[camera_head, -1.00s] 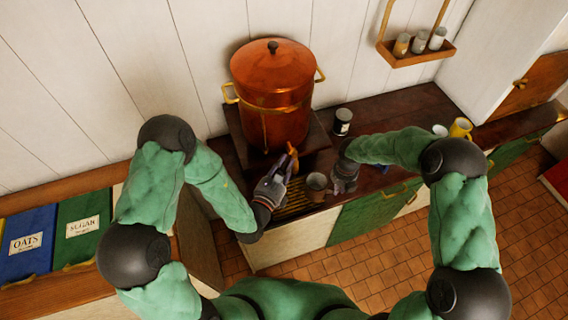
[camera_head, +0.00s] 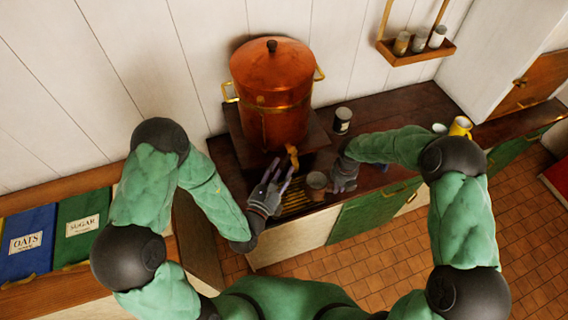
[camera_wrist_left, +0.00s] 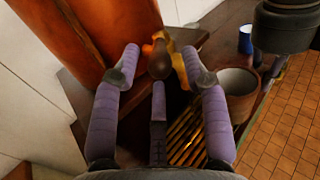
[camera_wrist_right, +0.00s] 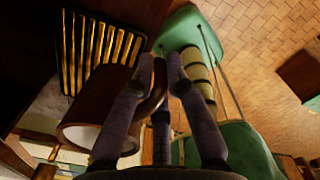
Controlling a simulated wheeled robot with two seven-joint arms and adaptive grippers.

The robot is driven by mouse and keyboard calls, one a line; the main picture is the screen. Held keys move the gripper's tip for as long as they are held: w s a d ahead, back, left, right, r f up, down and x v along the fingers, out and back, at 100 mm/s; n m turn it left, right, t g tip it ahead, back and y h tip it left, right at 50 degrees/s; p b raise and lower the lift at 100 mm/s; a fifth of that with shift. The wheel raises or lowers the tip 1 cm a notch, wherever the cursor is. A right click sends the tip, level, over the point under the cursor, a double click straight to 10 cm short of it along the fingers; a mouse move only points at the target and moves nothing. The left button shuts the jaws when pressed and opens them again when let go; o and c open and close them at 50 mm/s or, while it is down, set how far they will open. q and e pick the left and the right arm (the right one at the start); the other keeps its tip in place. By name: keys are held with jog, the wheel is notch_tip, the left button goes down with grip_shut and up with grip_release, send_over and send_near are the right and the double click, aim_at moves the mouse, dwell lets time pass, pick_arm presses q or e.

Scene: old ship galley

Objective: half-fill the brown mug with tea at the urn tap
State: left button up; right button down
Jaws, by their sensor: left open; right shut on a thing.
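The copper urn (camera_head: 272,95) stands on a dark stand on the counter. Its tap (camera_head: 292,154) shows at the front, and in the left wrist view its dark knob and brass body (camera_wrist_left: 162,60) lie between my left fingertips. My left gripper (camera_head: 278,172) is open with fingers spread around the tap. The brown mug (camera_head: 316,182) is upright in front of the urn, to the right of the tap. My right gripper (camera_head: 342,176) is shut on the mug's handle side; the right wrist view shows the mug (camera_wrist_right: 98,120) at its fingers. The mug's contents cannot be made out.
A slatted brass drip grille (camera_head: 296,200) lies below the tap. A yellow mug (camera_head: 460,126) is further right. A hanging rack (camera_head: 418,54) holds several jars.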

pick_arm(q)
jog(key=v, duration=0.8)
jog(key=shift+s+a, duration=0.2)
jog(key=shift+s, duration=0.15)
